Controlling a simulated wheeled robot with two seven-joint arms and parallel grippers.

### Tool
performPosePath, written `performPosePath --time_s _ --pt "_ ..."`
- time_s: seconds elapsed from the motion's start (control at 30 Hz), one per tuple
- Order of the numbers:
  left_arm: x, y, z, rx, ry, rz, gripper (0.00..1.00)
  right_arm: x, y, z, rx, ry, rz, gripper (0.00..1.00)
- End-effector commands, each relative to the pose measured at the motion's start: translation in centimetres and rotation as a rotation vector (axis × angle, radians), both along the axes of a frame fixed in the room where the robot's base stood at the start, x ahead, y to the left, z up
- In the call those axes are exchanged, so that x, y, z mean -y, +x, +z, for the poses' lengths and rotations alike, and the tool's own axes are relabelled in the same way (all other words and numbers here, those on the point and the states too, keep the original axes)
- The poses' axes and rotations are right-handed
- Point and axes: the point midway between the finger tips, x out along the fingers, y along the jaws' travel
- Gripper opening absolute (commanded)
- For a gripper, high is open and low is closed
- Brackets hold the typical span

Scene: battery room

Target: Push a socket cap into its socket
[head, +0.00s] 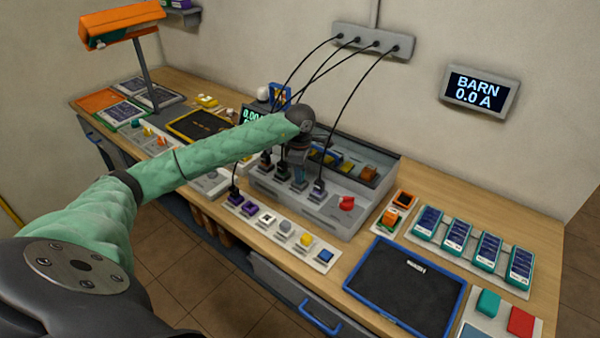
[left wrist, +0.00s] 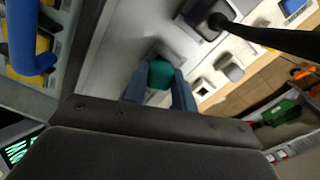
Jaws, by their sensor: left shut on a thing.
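My left gripper (head: 299,182) points down over the front ledge of the grey charger unit (head: 345,222). In the left wrist view its two blue-grey fingers (left wrist: 160,98) are shut on a small teal-green cap (left wrist: 160,74). The cap is low against the grey ledge, and I cannot tell whether it touches or sits in a socket. In the head view the arm and fingers hide the cap and the socket under it. My right gripper is not in view.
A strip of several colored caps (head: 268,233) lies in front of the unit. A red knob (head: 346,203) sits right of the gripper. Cables hang from the wall box (head: 373,40) close around my wrist. A black mat (head: 400,290) with a blue rim is bare.

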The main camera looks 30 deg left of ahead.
Motion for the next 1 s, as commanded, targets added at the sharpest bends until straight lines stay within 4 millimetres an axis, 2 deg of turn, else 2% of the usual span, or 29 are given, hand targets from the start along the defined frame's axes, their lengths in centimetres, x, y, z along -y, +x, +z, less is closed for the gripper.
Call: performPosePath --time_s 0.77,0.8,0.83,1.0 --pt "0.0 0.0 -1.2 0.0 0.0 0.0 0.05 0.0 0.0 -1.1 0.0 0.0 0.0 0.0" --pt "0.0 0.0 -1.1 0.0 0.0 0.0 0.32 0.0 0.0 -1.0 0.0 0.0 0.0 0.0" --pt "0.0 0.0 -1.1 0.0 0.0 0.0 0.35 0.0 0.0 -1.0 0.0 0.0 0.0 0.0" --pt "0.0 0.0 -1.1 0.0 0.0 0.0 0.35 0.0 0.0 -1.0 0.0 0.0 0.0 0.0"
